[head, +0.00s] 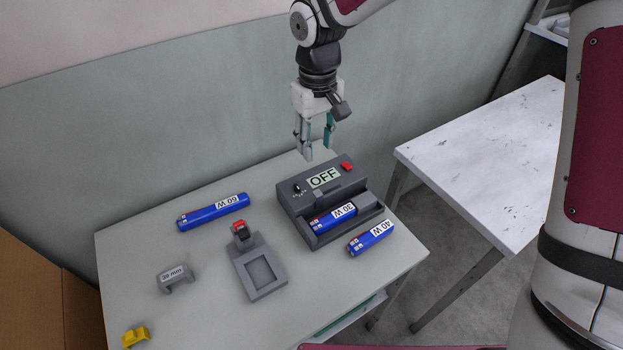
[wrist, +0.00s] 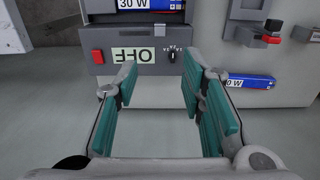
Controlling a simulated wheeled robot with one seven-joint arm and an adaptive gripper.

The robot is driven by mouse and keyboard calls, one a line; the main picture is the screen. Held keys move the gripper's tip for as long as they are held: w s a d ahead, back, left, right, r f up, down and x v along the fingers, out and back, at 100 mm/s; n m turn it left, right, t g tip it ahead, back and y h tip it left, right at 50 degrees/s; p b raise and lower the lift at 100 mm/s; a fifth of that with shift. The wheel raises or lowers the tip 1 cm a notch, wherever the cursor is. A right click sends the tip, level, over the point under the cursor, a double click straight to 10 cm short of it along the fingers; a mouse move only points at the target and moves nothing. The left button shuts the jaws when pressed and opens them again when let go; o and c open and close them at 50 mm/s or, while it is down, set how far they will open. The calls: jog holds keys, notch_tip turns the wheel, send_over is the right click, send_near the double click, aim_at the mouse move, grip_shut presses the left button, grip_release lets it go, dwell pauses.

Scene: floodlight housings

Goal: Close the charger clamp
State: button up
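The dark grey charger (head: 290,205) stands near the table's right back edge, with an OFF display (head: 323,178), a red button (head: 346,167) and a small knob. The blue 30 W battery (head: 335,217) lies in its front trough. A dark grey bar (head: 327,192), perhaps the clamp, shows between display and battery; I cannot tell its position for certain. In the wrist view the charger (wrist: 97,70) appears upside down at the top, with the battery (wrist: 150,5) partly cut off. My gripper (head: 315,142) is open and empty, above and behind the charger, apart from it.
A blue 60 W battery (head: 213,212) and 40 W battery (head: 371,238) lie on the table (head: 215,325). A grey fixture (head: 272,287) with a red-topped part (head: 240,228), a grey "20 min" piece (head: 176,277) and a yellow piece (head: 135,336) are at left. A white table (head: 490,160) stands right.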

aim_at(317, 200)
notch_tip(317, 200, down, 14)
jog(key=shift+r+p, duration=0.15)
jog(key=shift+p, duration=0.2)
grip_shut()
